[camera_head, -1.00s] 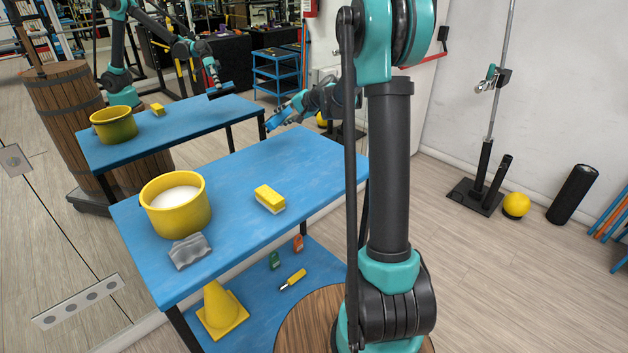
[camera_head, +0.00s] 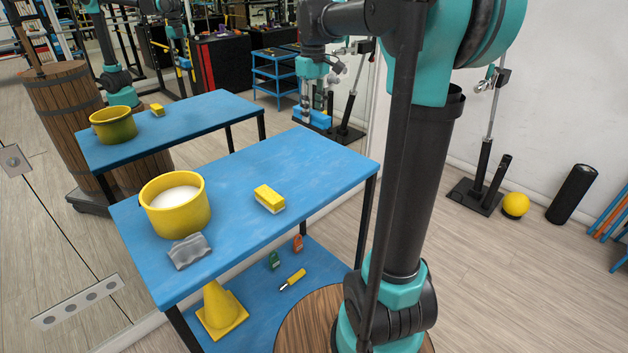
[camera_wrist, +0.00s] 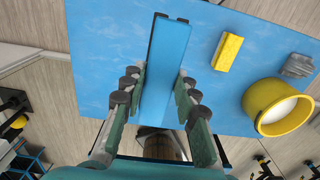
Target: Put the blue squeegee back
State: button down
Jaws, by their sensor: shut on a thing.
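The blue squeegee (camera_head: 312,119) hangs below my gripper (camera_head: 318,98) in the head view, near the far right corner of the blue table. In the wrist view the squeegee (camera_wrist: 170,65) is a flat blue bar with dark edging, lying between the two rows of finger pads of my gripper (camera_wrist: 161,88), which is shut on it. Its far end reaches out over the blue tabletop in that view. I cannot tell its exact height above the table. Part of its grip is hidden by the fingers.
On the blue table (camera_head: 300,165) stand a yellow bucket (camera_head: 180,222) with white contents, a yellow sponge (camera_head: 269,198) and a grey cloth (camera_head: 189,250). A yellow cone (camera_head: 222,312) and small tools are on the lower shelf. The left wall mirrors the table. The table's right part is clear.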

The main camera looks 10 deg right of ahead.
jog(key=shift+s+d+r, duration=0.25)
jog(key=shift+s, duration=0.1)
jog(key=shift+s+f, duration=0.1)
jog(key=shift+f, duration=0.1)
notch_tip(320, 180, down, 19)
jog(key=shift+f, duration=0.15)
jog(key=c, duration=1.3)
grip_release()
jog(key=shift+o, duration=0.7)
notch_tip(320, 180, up, 12)
jog(key=s+d+f+m+t, duration=0.2)
jog(key=s+f+m, duration=0.1)
jog(key=s+f, duration=0.6)
jog(key=s+d+f+m+t, duration=0.2)
jog(key=s+f+m, duration=0.1)
jog(key=s+f, duration=0.6)
jog(key=s, duration=0.4)
jog(key=shift+s+m, duration=0.3)
jog(key=shift+s, duration=0.1)
